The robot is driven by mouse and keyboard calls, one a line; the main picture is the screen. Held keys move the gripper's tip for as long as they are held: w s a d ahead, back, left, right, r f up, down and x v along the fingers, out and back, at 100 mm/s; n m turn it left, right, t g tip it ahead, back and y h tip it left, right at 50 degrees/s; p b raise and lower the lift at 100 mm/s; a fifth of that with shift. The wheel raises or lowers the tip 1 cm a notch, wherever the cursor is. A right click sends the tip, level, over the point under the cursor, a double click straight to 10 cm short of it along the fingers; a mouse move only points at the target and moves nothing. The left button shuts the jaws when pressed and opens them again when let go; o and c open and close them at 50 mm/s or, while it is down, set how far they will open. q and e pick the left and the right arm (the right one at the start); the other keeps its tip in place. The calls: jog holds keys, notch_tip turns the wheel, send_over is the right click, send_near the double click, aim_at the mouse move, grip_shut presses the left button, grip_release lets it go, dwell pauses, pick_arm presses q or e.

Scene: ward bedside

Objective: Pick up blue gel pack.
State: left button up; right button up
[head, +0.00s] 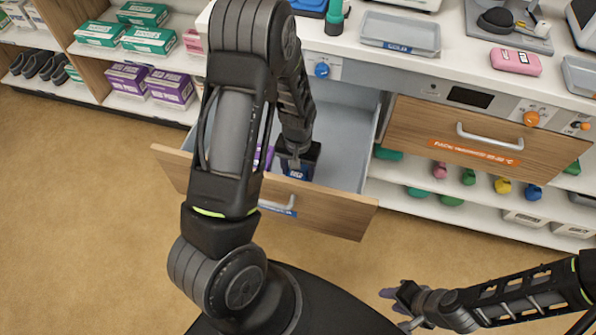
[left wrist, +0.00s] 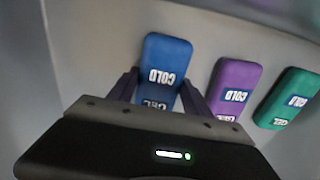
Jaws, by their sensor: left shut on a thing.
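The blue gel pack (left wrist: 166,62), lettered COLD and GEL, is between the two fingers of my left gripper (left wrist: 160,92) in the left wrist view. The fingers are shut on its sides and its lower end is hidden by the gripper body. In the head view my left gripper (head: 298,157) reaches down into the open drawer (head: 343,150), with the blue pack (head: 297,171) at its fingertips. My right gripper (head: 395,308) is empty at the lower right, away from the drawer, with its fingers spread.
A purple pack (left wrist: 234,88) and a green pack (left wrist: 287,98) lie beside the blue one in the drawer. A closed drawer (head: 480,140) with an orange label is to the right. The counter above holds a grey tray (head: 400,31) and a pink case (head: 516,61).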

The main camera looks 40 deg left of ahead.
aim_at(298, 171)
pick_arm(q)
notch_tip(298, 171, up, 9)
jog(key=shift+r+p, duration=0.2)
jog(key=shift+p, duration=0.15)
dwell(0.7)
